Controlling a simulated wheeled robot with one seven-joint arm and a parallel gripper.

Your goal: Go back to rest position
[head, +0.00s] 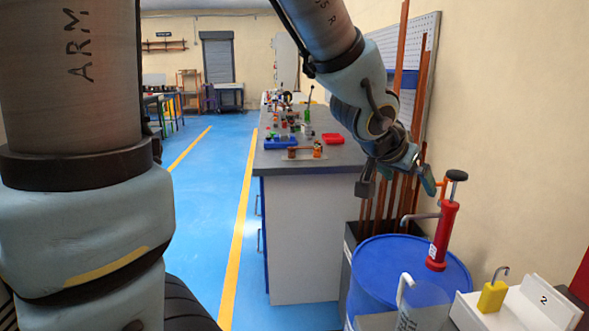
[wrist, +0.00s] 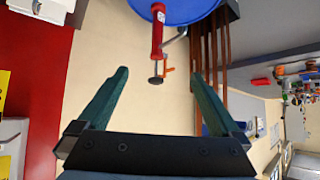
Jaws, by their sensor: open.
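My gripper (head: 398,184) hangs from my arm above the blue drum, left of the red hand pump. It is open, with its two green-grey fingers (wrist: 160,73) spread apart in the wrist view. Nothing is between the fingertips. The red pump (head: 443,236) with a black knob stands upright on the blue drum (head: 373,270). In the wrist view the pump (wrist: 157,32) appears beyond the fingertips, apart from them, with the drum (wrist: 178,8) at the top edge.
Copper-coloured bars (head: 421,110) stand against the wall behind my gripper. The blue floor (head: 210,215) is clear.

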